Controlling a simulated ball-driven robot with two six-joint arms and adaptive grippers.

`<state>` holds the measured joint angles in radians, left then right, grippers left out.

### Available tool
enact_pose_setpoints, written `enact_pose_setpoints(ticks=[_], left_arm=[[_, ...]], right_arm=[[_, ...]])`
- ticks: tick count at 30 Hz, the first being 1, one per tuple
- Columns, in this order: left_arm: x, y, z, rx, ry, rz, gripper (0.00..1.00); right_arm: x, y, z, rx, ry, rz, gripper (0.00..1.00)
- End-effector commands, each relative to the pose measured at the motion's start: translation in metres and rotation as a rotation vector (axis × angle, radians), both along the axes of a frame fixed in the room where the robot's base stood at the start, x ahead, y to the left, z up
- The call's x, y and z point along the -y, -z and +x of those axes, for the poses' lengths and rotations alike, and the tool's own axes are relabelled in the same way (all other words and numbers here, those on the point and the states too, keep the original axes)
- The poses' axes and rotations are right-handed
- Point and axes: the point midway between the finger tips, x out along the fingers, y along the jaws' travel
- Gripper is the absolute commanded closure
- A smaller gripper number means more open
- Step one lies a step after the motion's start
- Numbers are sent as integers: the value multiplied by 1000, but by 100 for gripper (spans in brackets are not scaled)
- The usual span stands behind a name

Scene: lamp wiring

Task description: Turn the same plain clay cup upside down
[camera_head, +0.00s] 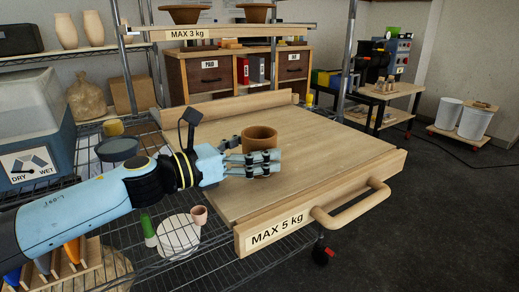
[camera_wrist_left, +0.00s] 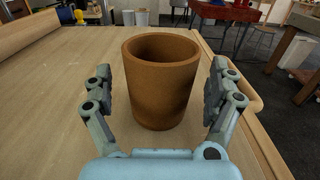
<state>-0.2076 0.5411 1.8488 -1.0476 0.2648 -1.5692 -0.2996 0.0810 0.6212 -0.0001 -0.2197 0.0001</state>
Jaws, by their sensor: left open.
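A plain brown clay cup (camera_head: 259,139) stands upright, mouth up, on the wooden board (camera_head: 330,150) of the cart. In the left wrist view the cup (camera_wrist_left: 161,85) stands between the two fingers, its open rim showing. My left gripper (camera_head: 262,161) reaches in from the left, low beside the cup. It is open, and in the wrist view its fingers (camera_wrist_left: 161,100) lie on either side of the cup with a gap to each side. My right gripper is not in view.
A wooden front rail marked "MAX 5 kg" (camera_head: 277,230) and a handle (camera_head: 350,204) edge the board. The board right of the cup is clear. An upper shelf (camera_head: 225,33) hangs behind.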

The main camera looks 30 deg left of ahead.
Motion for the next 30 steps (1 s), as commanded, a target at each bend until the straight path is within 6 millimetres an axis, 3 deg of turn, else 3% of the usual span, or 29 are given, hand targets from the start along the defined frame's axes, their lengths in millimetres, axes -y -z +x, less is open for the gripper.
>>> enact_pose_setpoints(ticks=[7,23,30], left_arm=[[1,2,1,-2,0,1,9],[0,2,1,-2,0,1,79],[1,0,1,-1,0,0,80]], right_arm=[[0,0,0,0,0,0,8],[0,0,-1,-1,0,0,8],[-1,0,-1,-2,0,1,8]])
